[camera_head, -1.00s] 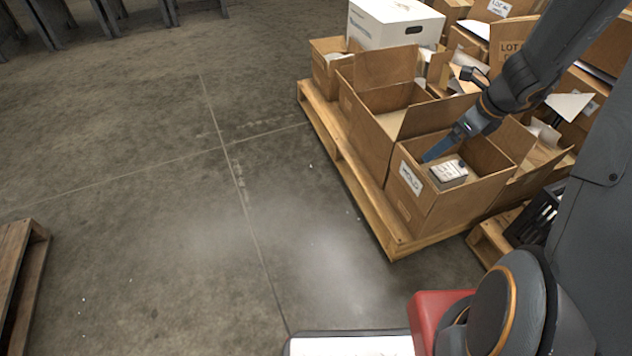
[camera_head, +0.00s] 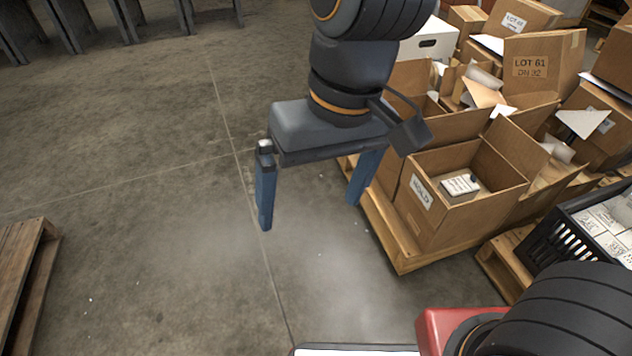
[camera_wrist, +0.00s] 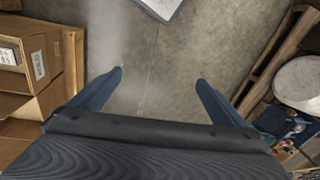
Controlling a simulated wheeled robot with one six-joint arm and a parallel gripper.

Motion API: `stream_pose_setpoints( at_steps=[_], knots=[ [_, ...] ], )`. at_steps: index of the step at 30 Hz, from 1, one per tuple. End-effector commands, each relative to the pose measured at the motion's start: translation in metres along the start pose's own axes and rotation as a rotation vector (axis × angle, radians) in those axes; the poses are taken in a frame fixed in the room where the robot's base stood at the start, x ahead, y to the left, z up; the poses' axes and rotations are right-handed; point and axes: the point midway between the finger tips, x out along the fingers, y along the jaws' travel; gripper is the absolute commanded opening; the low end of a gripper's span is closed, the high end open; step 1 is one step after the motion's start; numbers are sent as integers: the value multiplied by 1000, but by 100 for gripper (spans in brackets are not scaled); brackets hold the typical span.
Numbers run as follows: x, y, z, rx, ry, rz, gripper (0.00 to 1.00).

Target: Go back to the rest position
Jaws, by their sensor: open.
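My gripper (camera_head: 312,205) is open and empty in the head view, its two blue fingers wide apart and pointing down. It hangs over bare floor, to the left of the loaded pallet. In the wrist view my gripper (camera_wrist: 160,82) also shows open, with only concrete floor between the fingers. A cardboard box labelled HOLD (camera_head: 420,215) stands open on the near corner of the pallet. A small white labelled item (camera_head: 460,185) lies inside that box, apart from my gripper.
The wooden pallet (camera_head: 405,257) carries several open boxes and a white box (camera_head: 430,45). A black crate (camera_head: 560,245) with white packets stands at right. Another wooden pallet (camera_head: 22,270) lies at left. The concrete floor (camera_head: 130,200) between is clear.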

Motion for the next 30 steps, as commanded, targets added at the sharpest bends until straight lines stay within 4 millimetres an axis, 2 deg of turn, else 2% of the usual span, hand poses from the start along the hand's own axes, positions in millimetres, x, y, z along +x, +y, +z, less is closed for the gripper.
stream_pose_setpoints(
  at_steps=[4, 30],
  knots=[
    [-2, -4, 10, -83, -5, 14, 96],
    [-2, -4, 9, -81, -4, 13, 96]
  ],
)
